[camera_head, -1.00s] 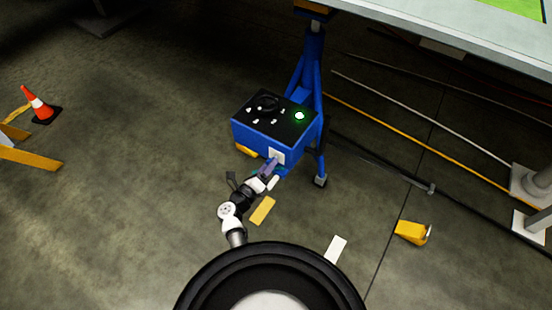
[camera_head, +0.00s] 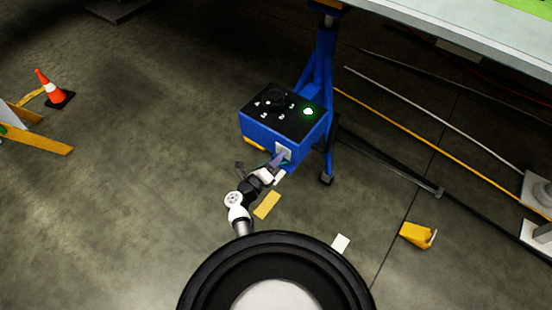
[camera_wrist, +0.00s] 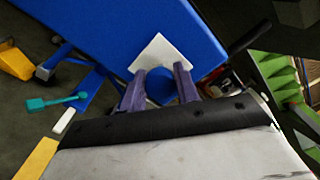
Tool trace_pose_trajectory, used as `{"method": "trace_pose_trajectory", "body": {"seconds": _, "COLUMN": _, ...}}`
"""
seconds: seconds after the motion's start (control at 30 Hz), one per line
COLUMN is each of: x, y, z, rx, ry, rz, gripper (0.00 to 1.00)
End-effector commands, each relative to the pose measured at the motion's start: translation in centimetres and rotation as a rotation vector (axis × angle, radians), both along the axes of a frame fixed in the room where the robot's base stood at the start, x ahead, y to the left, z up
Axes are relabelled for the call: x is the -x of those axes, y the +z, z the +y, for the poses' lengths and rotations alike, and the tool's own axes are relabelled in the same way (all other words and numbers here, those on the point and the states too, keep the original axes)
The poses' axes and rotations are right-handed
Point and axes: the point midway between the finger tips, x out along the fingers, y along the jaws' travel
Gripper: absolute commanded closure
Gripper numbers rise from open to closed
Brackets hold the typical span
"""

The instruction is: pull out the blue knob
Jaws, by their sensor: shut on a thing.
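The blue knob (camera_wrist: 160,87) shows in the wrist view between the two purple fingers of my gripper (camera_wrist: 159,82). My gripper is shut on it. A white square plate (camera_wrist: 165,51) lies behind the knob on the side of the blue box (camera_wrist: 120,22). In the head view my gripper (camera_head: 279,160) is at the front face of the blue box (camera_head: 262,136), by the white plate (camera_head: 284,149). The knob is hidden in the head view. Whether it sits against the plate or stands off it, I cannot tell.
The box has a black top with a glowing green button (camera_head: 308,111) and stands by a blue stand (camera_head: 320,70). A yellow object (camera_head: 416,235) lies on the floor at right. A traffic cone (camera_head: 53,90) stands at left. The floor left of the box is open.

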Motion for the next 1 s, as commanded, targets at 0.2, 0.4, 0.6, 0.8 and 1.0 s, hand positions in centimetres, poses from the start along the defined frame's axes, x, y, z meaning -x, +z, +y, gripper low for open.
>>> {"method": "trace_pose_trajectory", "body": {"seconds": 0.2, "x": 0.1, "y": 0.0, "z": 0.0, "rx": 0.0, "ry": -0.001, "rz": -0.001, "gripper": 1.0}}
{"method": "trace_pose_trajectory", "body": {"seconds": 0.4, "x": 1.9, "y": -0.2, "z": 1.5, "rx": -0.002, "ry": 0.002, "rz": 0.001, "gripper": 1.0}}
{"method": "trace_pose_trajectory", "body": {"seconds": 0.6, "x": 2.9, "y": 0.0, "z": 2.0, "rx": 0.002, "ry": -0.001, "rz": 0.001, "gripper": 1.0}}
{"method": "trace_pose_trajectory", "body": {"seconds": 0.8, "x": 2.9, "y": -0.1, "z": 2.1, "rx": 0.001, "ry": -0.002, "rz": 0.002, "gripper": 0.63}}
{"method": "trace_pose_trajectory", "body": {"seconds": 1.0, "x": 2.8, "y": -0.1, "z": 2.0, "rx": 0.0, "ry": -0.001, "rz": 0.001, "gripper": 0.48}}
